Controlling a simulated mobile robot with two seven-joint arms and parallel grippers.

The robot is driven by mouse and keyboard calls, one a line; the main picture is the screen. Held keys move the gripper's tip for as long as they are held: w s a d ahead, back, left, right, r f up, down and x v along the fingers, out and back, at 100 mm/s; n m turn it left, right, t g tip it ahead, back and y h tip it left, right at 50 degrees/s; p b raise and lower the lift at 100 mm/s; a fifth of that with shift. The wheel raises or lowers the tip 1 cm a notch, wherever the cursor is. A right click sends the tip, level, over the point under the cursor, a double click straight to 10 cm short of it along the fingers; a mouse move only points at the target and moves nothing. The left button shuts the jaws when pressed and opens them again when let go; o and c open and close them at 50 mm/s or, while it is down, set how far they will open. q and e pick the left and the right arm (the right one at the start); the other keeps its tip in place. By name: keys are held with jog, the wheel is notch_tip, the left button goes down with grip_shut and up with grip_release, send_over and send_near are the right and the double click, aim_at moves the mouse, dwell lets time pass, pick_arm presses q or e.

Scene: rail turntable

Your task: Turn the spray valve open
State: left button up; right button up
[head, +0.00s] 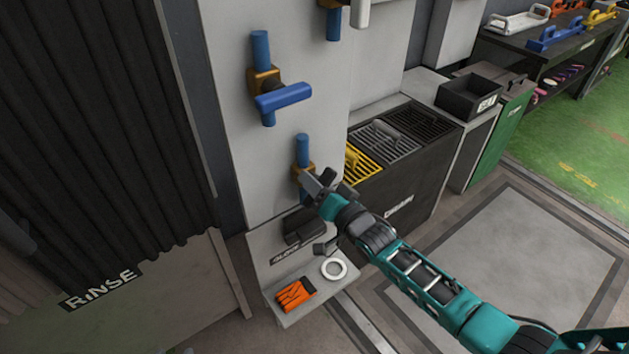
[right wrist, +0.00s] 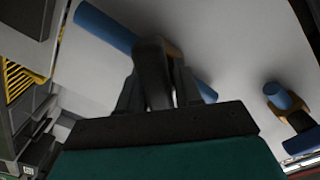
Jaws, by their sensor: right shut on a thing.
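The lower valve on the pale wall panel has a brass body (head: 304,172) on a blue pipe (head: 303,149). My right gripper (head: 325,184) is at its front, shut on its dark handle. In the right wrist view, my right gripper (right wrist: 155,85) has its fingers around that dark handle (right wrist: 151,62), in front of the brass body (right wrist: 173,48) and the blue pipe (right wrist: 104,27). The fingers hide much of the handle, so its exact angle is hard to tell. No label shows which valve is the spray valve. My left gripper is not in view.
Above is another valve with a blue handle (head: 284,97) set across its pipe. A small shelf (head: 289,318) below holds an orange item (head: 294,294) and a white ring (head: 334,268). A grated dark cabinet (head: 408,197) stands right. A RINSE curtain (head: 90,130) hangs left.

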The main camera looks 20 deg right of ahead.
jog(key=n, duration=0.5)
jog(key=shift+p, duration=0.3)
jog(key=shift+n, duration=1.7)
jog(key=o, duration=0.8)
jog(key=shift+o, duration=0.2)
jog(key=shift+s, duration=0.1)
jog(key=p+v, duration=0.1)
jog(key=v, duration=1.1)
jog(key=shift+s+d, duration=0.2)
jog(key=shift+s, duration=0.15)
